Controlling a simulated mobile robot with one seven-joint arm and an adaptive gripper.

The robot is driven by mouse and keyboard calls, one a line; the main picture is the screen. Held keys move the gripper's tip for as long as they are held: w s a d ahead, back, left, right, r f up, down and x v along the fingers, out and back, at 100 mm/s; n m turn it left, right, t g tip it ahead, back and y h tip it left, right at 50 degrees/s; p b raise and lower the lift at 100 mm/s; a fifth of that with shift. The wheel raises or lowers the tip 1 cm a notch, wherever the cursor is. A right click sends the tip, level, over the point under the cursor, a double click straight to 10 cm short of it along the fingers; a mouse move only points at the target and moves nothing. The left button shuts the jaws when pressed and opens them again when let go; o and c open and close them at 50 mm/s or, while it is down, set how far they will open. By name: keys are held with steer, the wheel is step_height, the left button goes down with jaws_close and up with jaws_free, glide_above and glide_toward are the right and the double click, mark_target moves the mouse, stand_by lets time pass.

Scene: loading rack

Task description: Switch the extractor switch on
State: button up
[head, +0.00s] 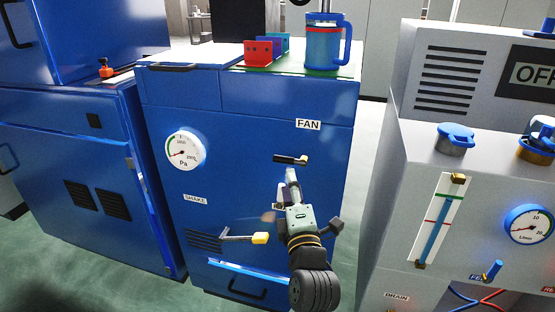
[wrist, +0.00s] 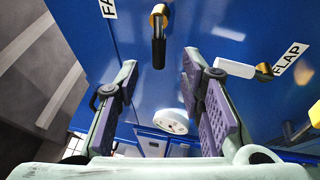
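The switch under the FAN label is a short black handle (head: 290,159) with a brass end on the blue cabinet front. In the head view it lies roughly sideways. The black handle also shows in the wrist view (wrist: 158,50), ahead of the gap between my fingers. The FAN label (head: 308,125) sits just above it. My gripper (head: 290,178) is just below the handle in the head view. In the wrist view my gripper (wrist: 160,64) is open and its two fingers are wide apart. Nothing is between its pads, and I see no contact with the handle.
A white lever (wrist: 236,68) beside the FLAP label (wrist: 292,58) is close to my right finger. A yellow-ended lever (head: 245,238) and a Pa gauge (head: 186,150) are on the cabinet. A blue jug (head: 324,48) stands on top. A grey machine (head: 420,160) with an OFF display stands right.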

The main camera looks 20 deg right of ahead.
mark_target(287, 163)
steer(key=p+x, duration=0.2)
steer(key=x, duration=0.7)
steer(key=shift+w+r+p, duration=0.15)
steer(key=shift+p, duration=0.25)
jaws_close()
